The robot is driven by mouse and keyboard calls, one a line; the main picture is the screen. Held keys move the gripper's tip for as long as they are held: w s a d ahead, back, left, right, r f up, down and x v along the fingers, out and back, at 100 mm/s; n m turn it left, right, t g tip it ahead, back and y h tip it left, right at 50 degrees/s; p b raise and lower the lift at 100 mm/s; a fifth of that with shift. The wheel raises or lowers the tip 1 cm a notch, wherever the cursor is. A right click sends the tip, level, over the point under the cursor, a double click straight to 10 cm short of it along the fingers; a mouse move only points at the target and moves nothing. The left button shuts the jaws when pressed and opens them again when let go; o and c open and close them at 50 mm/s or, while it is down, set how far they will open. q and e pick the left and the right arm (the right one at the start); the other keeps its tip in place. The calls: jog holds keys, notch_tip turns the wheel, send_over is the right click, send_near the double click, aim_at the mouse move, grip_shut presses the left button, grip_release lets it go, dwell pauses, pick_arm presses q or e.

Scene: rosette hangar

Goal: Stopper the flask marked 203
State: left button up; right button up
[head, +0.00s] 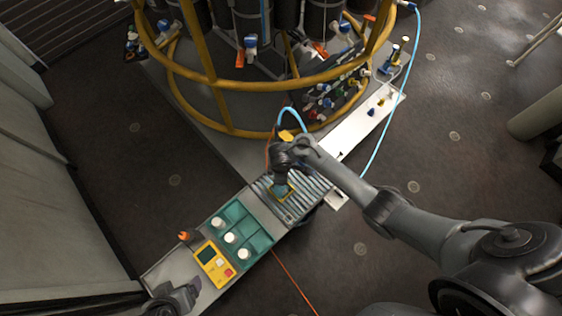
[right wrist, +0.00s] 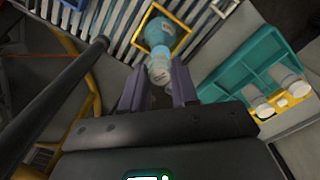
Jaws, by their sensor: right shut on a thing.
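In the right wrist view a teal flask (right wrist: 170,28) stands inside a yellow square frame on a ribbed rack, its neck towards me. A pale round-ended stopper (right wrist: 160,74) is between the fingers of my right gripper (right wrist: 158,88), in line with the flask's mouth. I cannot tell whether it is seated. No number is readable. In the head view my right gripper (head: 283,183) is over the yellow frame (head: 282,192) and hides most of the flask. My left gripper (head: 180,296) is low at the bottom left, over the bench end; its opening is unclear.
A teal tray (head: 243,213) with white-capped pieces lies beside the rack. A yellow device (head: 213,263) and an orange-topped item (head: 184,236) are to its left. A blue hose (head: 376,150) runs down at right.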

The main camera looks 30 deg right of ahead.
jog(key=shift+f, duration=0.1)
jog(key=shift+f+b, duration=0.7)
jog(key=shift+f, duration=0.2)
jog(key=shift+f, duration=0.15)
jog(key=shift+f, duration=0.35)
dwell(0.5)
jog(key=o, duration=0.9)
jog(key=o, duration=0.5)
jog(key=shift+o, duration=0.2)
